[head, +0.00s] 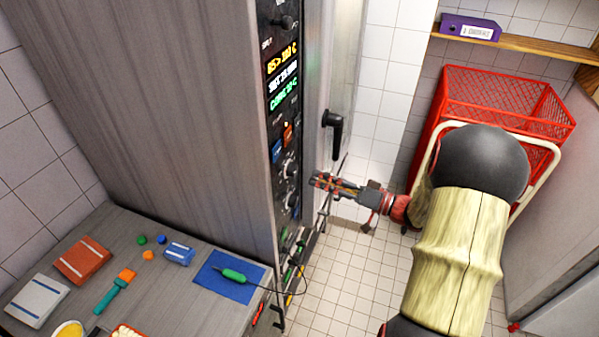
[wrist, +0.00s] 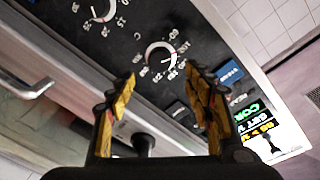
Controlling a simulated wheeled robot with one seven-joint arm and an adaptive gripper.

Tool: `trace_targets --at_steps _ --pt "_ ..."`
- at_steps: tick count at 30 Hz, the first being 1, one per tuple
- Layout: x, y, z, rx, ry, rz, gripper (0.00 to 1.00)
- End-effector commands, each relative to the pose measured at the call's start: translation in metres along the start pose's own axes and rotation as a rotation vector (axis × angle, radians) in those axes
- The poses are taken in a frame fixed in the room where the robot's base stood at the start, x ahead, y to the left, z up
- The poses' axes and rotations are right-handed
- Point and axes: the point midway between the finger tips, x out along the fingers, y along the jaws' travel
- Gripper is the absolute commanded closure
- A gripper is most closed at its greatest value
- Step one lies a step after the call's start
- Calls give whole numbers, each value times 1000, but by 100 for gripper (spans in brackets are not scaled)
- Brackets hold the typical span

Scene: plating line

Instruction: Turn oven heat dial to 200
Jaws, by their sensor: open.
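The oven's dark control panel (head: 284,120) runs down the front edge of the tall steel oven. Two white-ringed dials show on it: one, with a "C" beside it, is probably the heat dial (wrist: 160,55) and lies between my fingertips in the wrist view; in the head view it is the upper small dial (head: 291,168). The other dial (wrist: 104,9) has a 15 beside its scale. The exact settings are too small to read surely. My gripper (head: 317,180) is open and empty in front of the panel; it also shows in the wrist view (wrist: 162,78), apparently clear of the dial.
A lit display (head: 284,77) and blue and orange switches sit above the dials. A black door handle (head: 333,132) stands out near my gripper. Cables hang below the panel. A steel counter (head: 160,270) with small items is at left, a red basket (head: 505,100) at right.

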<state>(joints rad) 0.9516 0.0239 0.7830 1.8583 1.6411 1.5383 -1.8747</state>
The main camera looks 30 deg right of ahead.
Motion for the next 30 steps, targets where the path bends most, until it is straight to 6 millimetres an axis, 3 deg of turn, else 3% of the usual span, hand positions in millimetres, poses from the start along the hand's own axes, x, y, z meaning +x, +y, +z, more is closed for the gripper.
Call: trace_targets --at_steps 5,18,30 --pt "12 -1 1 -24 -4 -2 48" --pt "71 -1 1 -22 -5 -1 48" --pt "78 0 1 -22 -4 1 49"
